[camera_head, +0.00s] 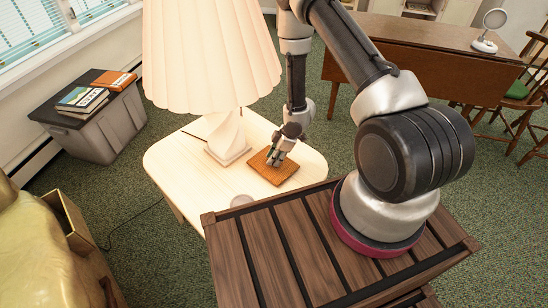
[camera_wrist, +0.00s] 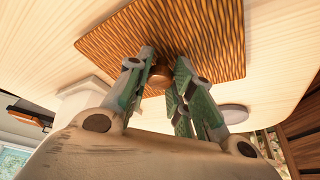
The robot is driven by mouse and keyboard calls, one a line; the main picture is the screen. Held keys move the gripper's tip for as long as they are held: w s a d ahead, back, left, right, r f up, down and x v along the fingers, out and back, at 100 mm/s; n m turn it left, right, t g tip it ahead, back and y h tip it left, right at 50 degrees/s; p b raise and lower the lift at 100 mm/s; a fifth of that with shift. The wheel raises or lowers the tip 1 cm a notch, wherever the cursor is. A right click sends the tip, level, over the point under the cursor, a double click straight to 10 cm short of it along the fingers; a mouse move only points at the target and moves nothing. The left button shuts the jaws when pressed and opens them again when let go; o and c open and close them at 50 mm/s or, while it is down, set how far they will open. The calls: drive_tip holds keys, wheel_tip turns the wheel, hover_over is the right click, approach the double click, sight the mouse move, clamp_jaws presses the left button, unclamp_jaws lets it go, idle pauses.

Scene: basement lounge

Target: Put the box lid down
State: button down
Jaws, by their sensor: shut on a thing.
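The box lid (camera_head: 285,174) is a flat brown wooden panel with a small round knob. In the camera_head view it is at the pale side table's top, right of the lamp base. My gripper (camera_head: 277,158) comes down on it from above. In the camera_wrist view the lid (camera_wrist: 205,35) shows a striped grain, and my gripper (camera_wrist: 162,73) is shut on its knob (camera_wrist: 159,77). The lid looks level with the tabletop (camera_head: 175,160) and on it or very close above it; I cannot tell whether they touch.
A pleated lamp (camera_head: 228,138) stands close left of the lid. A small round grey disc (camera_head: 241,200) lies near the table's front edge. A slatted dark wood surface (camera_head: 262,245) is in front. A grey bin (camera_head: 105,133) with books and an open wooden box (camera_head: 70,222) stand left.

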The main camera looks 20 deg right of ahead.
drive_tip(key=shift+f, duration=0.15)
drive_tip(key=c, duration=1.2)
unclamp_jaws()
drive_tip(key=shift+c, duration=0.2)
